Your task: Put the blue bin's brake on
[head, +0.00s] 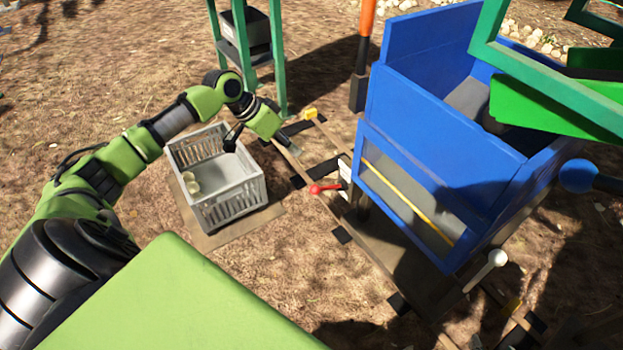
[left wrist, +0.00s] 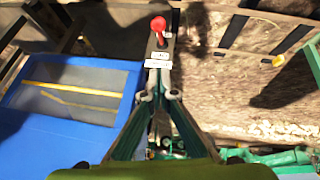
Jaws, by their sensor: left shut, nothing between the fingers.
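The blue bin (head: 440,150) stands at the right on a rail frame; its blue wall (left wrist: 70,90) fills the left of the left wrist view. A red-knobbed lever (head: 325,188) sticks out beside its near left side, by a small white label plate (head: 345,172). The red knob (left wrist: 158,23) also shows at the top of the wrist view, just beyond the fingertips. My left gripper (head: 290,147) is shut and empty, its fingers pointing toward the lever, apart from the knob in the head view. My right gripper is not in view.
A grey crate (head: 235,200) with a few pale onions stands left of the rails. A white-knobbed lever (head: 497,258) and a blue knob (head: 578,176) are at the right. Green posts (head: 278,60) and an orange-topped post (head: 367,18) stand behind.

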